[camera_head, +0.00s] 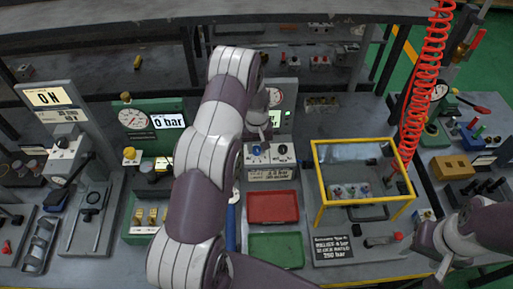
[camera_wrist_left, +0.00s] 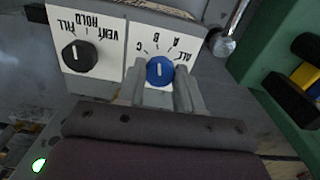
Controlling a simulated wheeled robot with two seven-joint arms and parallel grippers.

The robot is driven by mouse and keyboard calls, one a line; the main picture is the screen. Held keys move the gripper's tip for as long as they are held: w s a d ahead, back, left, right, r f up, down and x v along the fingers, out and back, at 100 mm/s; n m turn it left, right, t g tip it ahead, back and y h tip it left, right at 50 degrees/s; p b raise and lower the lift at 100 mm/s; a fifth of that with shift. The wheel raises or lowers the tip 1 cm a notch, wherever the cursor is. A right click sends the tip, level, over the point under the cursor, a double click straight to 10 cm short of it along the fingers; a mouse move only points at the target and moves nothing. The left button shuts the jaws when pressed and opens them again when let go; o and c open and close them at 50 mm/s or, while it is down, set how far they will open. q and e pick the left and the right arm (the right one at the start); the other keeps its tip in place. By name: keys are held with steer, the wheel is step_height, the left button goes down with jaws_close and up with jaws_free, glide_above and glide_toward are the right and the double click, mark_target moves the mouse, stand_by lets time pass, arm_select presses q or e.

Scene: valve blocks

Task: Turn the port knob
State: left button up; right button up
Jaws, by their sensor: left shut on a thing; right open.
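The port knob (camera_wrist_left: 160,71) is a blue round knob with a white mark, on a white panel lettered A, B, C and ALL. In the left wrist view its mark stands about upright in the picture. The knob also shows in the head view (camera_head: 256,151) on the middle box. My left gripper (camera_wrist_left: 159,88) is shut on the blue knob, with a finger at each side; in the head view the arm partly hides it (camera_head: 262,133). My right gripper (camera_head: 437,279) is open and empty at the lower right, partly cut off by the frame edge.
A black FILL/HOLD/VENT knob (camera_wrist_left: 80,55) sits beside the blue one. A red tray (camera_head: 272,207) and a green tray (camera_head: 275,250) lie in front of the box. A yellow-framed clear case (camera_head: 364,143) stands to the right, near a red coiled hose (camera_head: 424,85).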

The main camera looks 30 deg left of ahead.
mark_target(257, 149)
arm_select(q)
steer(key=shift+n, duration=0.5)
steer(key=shift+r, duration=0.1)
steer(key=o, duration=1)
steer(key=shift+o, duration=0.2)
steer(key=shift+r+b, duration=0.2)
steer(key=shift+b, duration=0.1)
step_height(257, 149, up, 12)
steer(key=b, duration=0.3)
steer(key=shift+r, duration=0.1)
